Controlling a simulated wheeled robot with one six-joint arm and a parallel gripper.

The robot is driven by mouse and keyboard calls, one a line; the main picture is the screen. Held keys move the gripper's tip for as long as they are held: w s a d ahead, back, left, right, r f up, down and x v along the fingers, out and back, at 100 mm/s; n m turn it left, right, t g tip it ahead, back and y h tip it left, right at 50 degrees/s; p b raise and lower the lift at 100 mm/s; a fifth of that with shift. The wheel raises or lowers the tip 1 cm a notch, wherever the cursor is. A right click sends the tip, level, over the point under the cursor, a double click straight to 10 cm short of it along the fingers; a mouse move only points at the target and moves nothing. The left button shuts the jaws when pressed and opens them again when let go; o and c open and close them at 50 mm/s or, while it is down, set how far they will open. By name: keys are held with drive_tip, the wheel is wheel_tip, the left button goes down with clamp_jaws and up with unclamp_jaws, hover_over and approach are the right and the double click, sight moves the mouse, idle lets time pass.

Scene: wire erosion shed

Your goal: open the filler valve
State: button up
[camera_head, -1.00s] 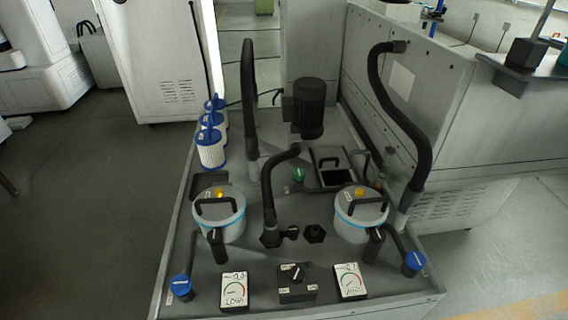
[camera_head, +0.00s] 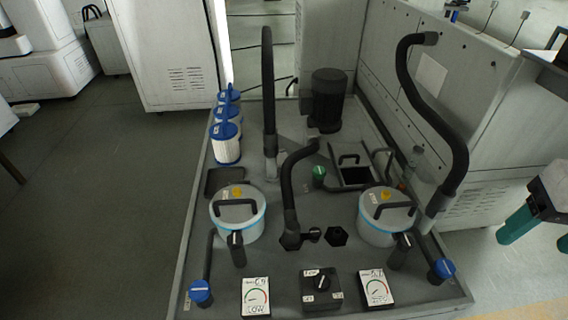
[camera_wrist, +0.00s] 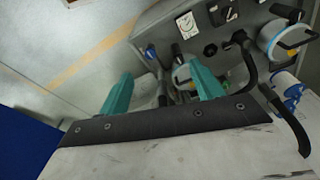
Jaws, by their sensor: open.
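No readable label marks the filler valve, so I cannot tell which fitting it is. A green knob (camera_head: 319,176) stands mid-deck beside a dark framed opening. A black fitting (camera_head: 290,240) with a small side handle sits at the foot of the short middle hose. Blue-capped valves stand at the front left (camera_head: 201,291) and front right (camera_head: 444,269). Black levers stand by the left canister (camera_head: 237,245) and right canister (camera_head: 401,250). My gripper (camera_head: 533,238) is open and empty, right of the bench and apart from it. Its teal fingers also show in the wrist view (camera_wrist: 160,80).
Two gauges (camera_head: 256,297) (camera_head: 377,288) flank a black selector box (camera_head: 322,290) at the front. White canisters (camera_head: 238,228) (camera_head: 376,232) and tall hoses (camera_head: 269,95) (camera_head: 440,115) rise from the deck. Blue-topped filters (camera_head: 227,150) line the left.

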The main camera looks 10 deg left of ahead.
drive_tip(key=w+a+r, duration=0.2)
drive_tip(key=w+a, duration=0.1)
drive_tip(key=w, duration=0.6)
drive_tip(key=m+g, duration=0.1)
drive_tip(key=m, duration=0.1)
hover_over(320, 169)
wheel_tip(320, 169, down, 30)
drive_tip(key=shift+s+f, duration=0.1)
drive_tip(key=shift+f, duration=0.1)
wheel_tip(320, 169, down, 7)
drive_tip(key=shift+r, duration=0.1)
drive_tip(key=shift+f, duration=0.7)
